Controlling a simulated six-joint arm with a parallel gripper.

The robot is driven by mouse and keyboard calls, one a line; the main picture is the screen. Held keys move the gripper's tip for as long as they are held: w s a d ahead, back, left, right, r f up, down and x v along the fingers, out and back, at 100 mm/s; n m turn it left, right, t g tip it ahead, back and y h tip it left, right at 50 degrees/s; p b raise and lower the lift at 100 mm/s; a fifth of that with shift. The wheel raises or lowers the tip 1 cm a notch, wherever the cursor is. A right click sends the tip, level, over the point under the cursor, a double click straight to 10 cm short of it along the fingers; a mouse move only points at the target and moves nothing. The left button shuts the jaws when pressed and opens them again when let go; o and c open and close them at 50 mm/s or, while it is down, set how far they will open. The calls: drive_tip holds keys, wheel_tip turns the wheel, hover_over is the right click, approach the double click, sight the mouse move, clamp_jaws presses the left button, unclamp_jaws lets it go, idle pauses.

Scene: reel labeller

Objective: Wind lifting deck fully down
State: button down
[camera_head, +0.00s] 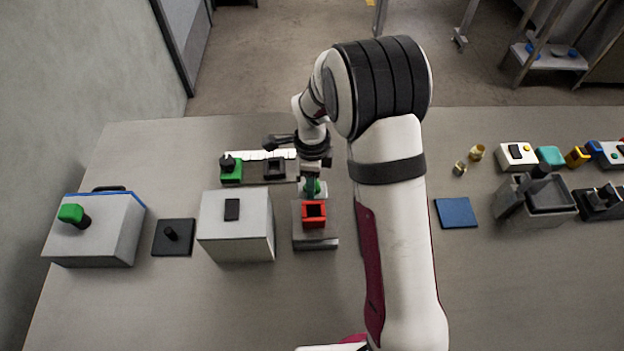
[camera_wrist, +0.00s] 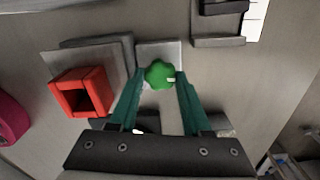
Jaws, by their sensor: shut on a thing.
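The lifting deck (camera_head: 318,242) is a small grey platform in the middle of the table, left of my arm. It also shows at the upper left of the wrist view (camera_wrist: 112,52). A red square open-topped holder (camera_head: 314,214) sits on it and also shows in the wrist view (camera_wrist: 82,92). A green lobed knob (camera_wrist: 160,73) is on a pale base beside the deck, at its far side in the head view. My gripper (camera_wrist: 161,79) is shut on the green knob, with one teal finger on each side. The deck's exact height is hard to tell.
A grey box (camera_head: 236,228) with a black slot stands close left of the deck. A dark fixture with a green block (camera_head: 231,172) lies behind it. A blue pad (camera_head: 457,213) and a grey bin (camera_head: 535,203) are right of my arm.

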drive_tip(key=n, duration=0.5)
drive_tip(key=shift+n, duration=0.3)
drive_tip(key=n, duration=1.3)
drive_tip(key=shift+n, duration=0.3)
drive_tip(key=n, duration=0.9)
drive_tip(key=shift+n, duration=0.4)
drive_tip(key=n, duration=0.4)
drive_tip(key=shift+n, duration=0.3)
drive_tip(key=n, duration=0.4)
drive_tip(key=shift+n, duration=0.3)
